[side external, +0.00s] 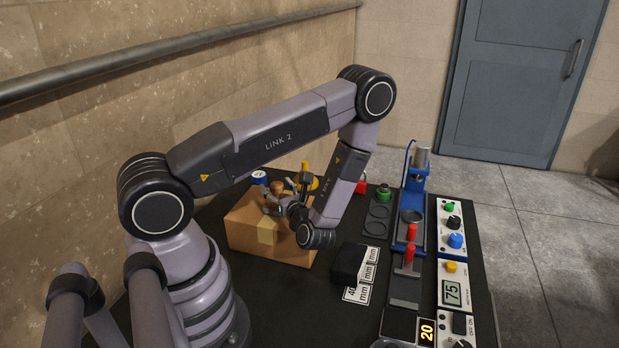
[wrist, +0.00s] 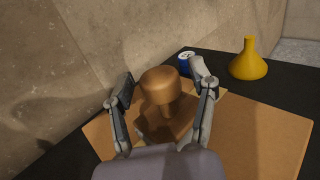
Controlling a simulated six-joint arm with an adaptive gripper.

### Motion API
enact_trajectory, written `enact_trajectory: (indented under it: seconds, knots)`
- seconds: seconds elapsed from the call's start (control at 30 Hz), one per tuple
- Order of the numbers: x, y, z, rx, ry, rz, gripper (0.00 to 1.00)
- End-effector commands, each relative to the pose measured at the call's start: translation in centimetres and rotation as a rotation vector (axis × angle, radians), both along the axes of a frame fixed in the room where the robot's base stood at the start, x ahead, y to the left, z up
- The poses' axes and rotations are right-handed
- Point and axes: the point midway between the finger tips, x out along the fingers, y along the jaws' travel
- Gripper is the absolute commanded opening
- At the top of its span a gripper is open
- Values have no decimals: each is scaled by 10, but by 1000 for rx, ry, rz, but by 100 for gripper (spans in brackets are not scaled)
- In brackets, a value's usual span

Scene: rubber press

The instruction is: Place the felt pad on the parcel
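The parcel is a brown cardboard box (side external: 248,240) under my gripper (side external: 277,196); its top (wrist: 262,135) fills the lower right of the wrist view. A brown knobbed piece (wrist: 160,86) with a short stem and darker flat base stands on or just above the parcel. Its knob (side external: 277,187) also shows beside my fingers in the side view. In the wrist view my gripper (wrist: 161,80) is open, one finger on each side of the knob, with gaps visible. A black block (side external: 348,263) lies right of the parcel. I cannot tell which piece is the felt pad.
A yellow flask (wrist: 249,65) and a blue can (wrist: 187,62) stand behind the parcel. White label plates (side external: 357,293) lie by the black block. A blue press (side external: 414,205) and control panels (side external: 453,292) line the right side. The wall is close at left.

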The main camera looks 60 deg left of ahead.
Motion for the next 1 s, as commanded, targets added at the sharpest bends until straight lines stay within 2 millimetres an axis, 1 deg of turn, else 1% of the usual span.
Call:
enact_trajectory:
  seconds: [0.3,0.37,0.47,0.8,0.9,1.0]
  knots:
    - [0,0,2,0,0,0,60]
    - [0,-3,3,0,1,-3,60]
    - [1,-17,2,-1,1,-6,60]
    - [1,-89,3,-1,-1,-8,60]
    - [1,-105,3,0,-2,-6,60]
    - [1,-115,3,-1,-2,-3,60]
